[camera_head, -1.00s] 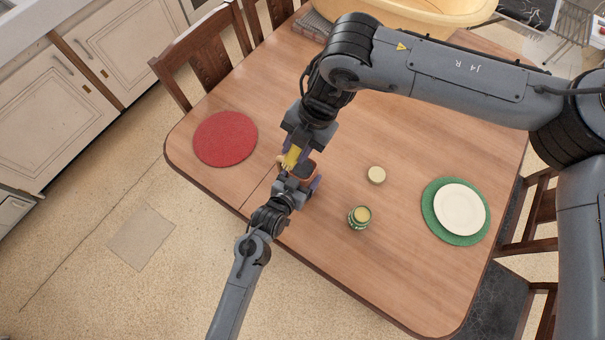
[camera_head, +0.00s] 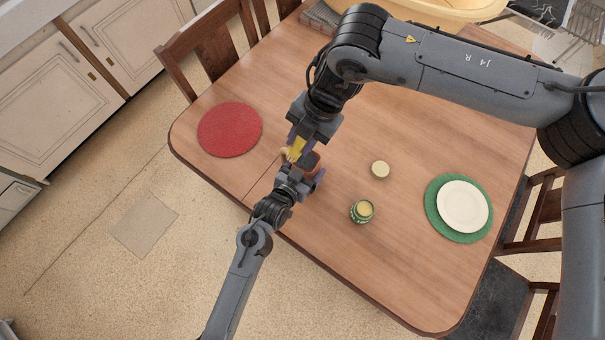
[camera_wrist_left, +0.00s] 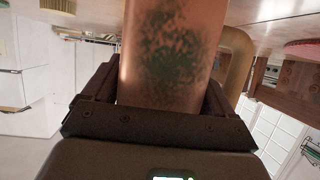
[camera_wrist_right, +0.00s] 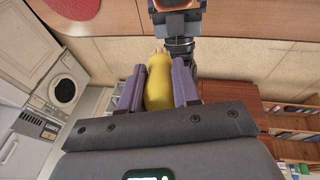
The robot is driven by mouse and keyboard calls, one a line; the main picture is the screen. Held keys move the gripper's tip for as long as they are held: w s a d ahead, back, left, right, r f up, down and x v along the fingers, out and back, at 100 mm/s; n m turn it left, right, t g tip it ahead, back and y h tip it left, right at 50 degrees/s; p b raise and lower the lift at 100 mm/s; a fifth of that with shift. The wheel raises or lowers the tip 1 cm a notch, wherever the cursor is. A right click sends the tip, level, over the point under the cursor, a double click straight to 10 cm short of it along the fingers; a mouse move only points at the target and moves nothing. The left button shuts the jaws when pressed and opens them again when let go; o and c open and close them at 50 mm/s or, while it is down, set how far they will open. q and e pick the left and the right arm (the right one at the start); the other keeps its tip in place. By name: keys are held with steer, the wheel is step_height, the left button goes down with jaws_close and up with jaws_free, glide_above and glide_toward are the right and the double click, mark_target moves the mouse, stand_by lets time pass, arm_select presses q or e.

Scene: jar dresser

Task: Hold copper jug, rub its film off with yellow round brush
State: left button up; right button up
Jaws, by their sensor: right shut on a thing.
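The copper jug (camera_head: 310,161) is held at the table's near left part by my left gripper (camera_head: 300,178). In the left wrist view the jug (camera_wrist_left: 145,85) stands between the left fingers, with its handle (camera_wrist_left: 238,60) to the right. A dark green film patch (camera_wrist_left: 172,62) covers part of its facing side. My right gripper (camera_head: 299,139) is shut on the yellow round brush (camera_head: 297,149), just beside the jug. The brush (camera_wrist_right: 158,85) shows between the right fingers in the right wrist view.
A green-labelled open jar (camera_head: 362,211) and a pale round lid (camera_head: 380,169) stand on the wooden table (camera_head: 345,260). A red round mat (camera_head: 230,130) lies left; a white plate (camera_head: 463,206) on a green mat lies right. A yellow basin (camera_head: 440,10) is at the back.

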arm_select(q)
steer(key=shift+o, duration=0.9)
